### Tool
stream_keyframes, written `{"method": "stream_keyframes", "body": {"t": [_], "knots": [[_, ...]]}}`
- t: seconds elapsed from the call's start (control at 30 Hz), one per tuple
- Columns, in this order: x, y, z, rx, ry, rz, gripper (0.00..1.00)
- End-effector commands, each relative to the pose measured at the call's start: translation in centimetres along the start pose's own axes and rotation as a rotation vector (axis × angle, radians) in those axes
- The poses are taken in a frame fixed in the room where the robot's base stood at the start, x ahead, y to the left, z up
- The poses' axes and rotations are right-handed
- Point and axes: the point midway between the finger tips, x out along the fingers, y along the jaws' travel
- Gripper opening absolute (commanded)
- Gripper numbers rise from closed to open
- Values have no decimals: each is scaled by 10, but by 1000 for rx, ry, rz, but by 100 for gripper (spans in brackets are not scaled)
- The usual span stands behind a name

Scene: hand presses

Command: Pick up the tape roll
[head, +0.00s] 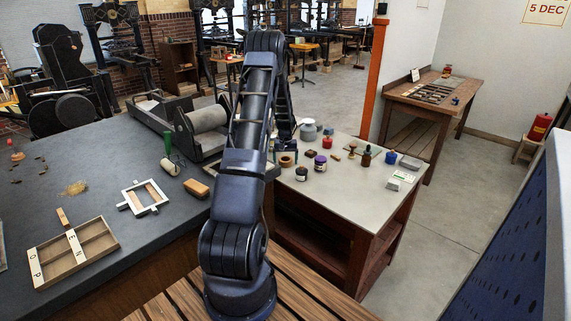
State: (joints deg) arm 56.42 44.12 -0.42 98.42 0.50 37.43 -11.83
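A small brown ring that looks like the tape roll (287,161) lies on the pale top of the side table (345,200), near its left end. My arm reaches up and over toward this table. My gripper (286,152) is partly hidden behind my arm and appears just above or behind the brown ring. Whether it touches the ring cannot be told. The gap between its fingers is too small and dark to make out.
Ink jars (301,173), a dark bottle (366,156), a blue pot (391,157) and a small white box (402,176) stand right of the ring. A roller press (202,128) stands close on the left. The side table's front right part is clear.

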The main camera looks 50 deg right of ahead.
Motion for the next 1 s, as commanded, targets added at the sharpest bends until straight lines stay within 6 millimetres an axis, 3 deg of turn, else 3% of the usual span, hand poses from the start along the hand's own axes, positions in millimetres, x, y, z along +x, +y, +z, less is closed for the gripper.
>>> {"method": "stream_keyframes", "body": {"t": [0.03,0.2,0.23,0.5,0.67,1.0], "knots": [[0,0,0,0,0,0,77],[0,0,0,0,0,0,44],[0,0,0,0,0,0,42],[-2,0,0,0,0,0,42],[-16,0,0,1,1,0,42],[-95,0,-1,-1,4,1,42]]}}
